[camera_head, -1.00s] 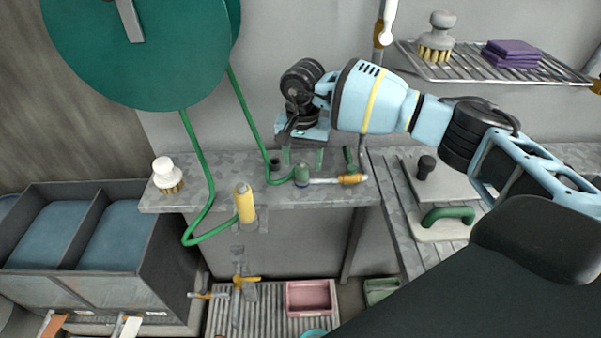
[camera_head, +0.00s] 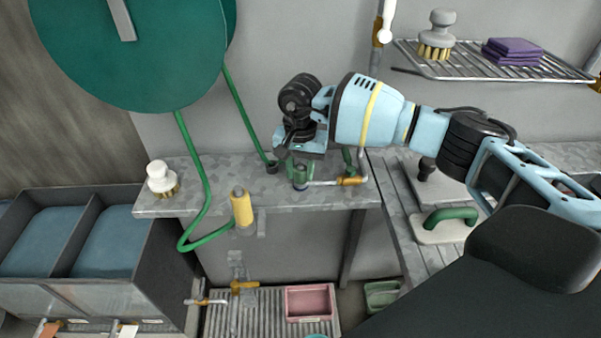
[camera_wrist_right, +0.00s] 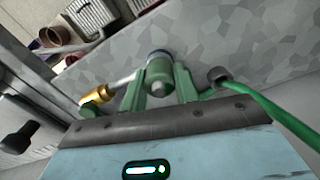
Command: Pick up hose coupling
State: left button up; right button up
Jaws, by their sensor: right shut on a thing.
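The hose coupling, a short green cylinder with a grey tip (camera_head: 301,181), stands near the front of the grey speckled ledge (camera_head: 222,190). In the right wrist view the coupling (camera_wrist_right: 160,73) sits between the two green fingers. A green hose (camera_head: 243,112) runs down to a dark ring (camera_head: 271,167) beside the gripper. My left gripper is not in view.
A silver pipe with a brass fitting (camera_head: 351,181) lies close to the right of the coupling. A yellow cylinder (camera_head: 242,208) and a white-knobbed brush (camera_head: 162,180) are at left. A green-handled float (camera_head: 446,226) lies at right. A wire shelf (camera_head: 490,68) hangs above.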

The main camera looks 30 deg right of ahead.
aim_at(300, 167)
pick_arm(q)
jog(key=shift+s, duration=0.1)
pick_arm(e)
jog(key=shift+r, duration=0.15)
jog(key=shift+r, duration=0.7)
jog(key=shift+s+a+r, duration=0.1)
jog(key=shift+s+r, duration=0.05)
jog(key=shift+r, duration=0.3)
jog(key=shift+s+a+r, duration=0.1)
jog(key=shift+r, duration=0.35)
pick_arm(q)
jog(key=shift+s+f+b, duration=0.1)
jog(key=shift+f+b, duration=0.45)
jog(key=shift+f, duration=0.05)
pick_arm(e)
jog(key=s+a+r, duration=0.1)
jog(key=s+a, duration=0.8)
jog(key=s, duration=0.3)
jog(key=shift+a+r, duration=0.25)
jog(key=shift+a, duration=0.1)
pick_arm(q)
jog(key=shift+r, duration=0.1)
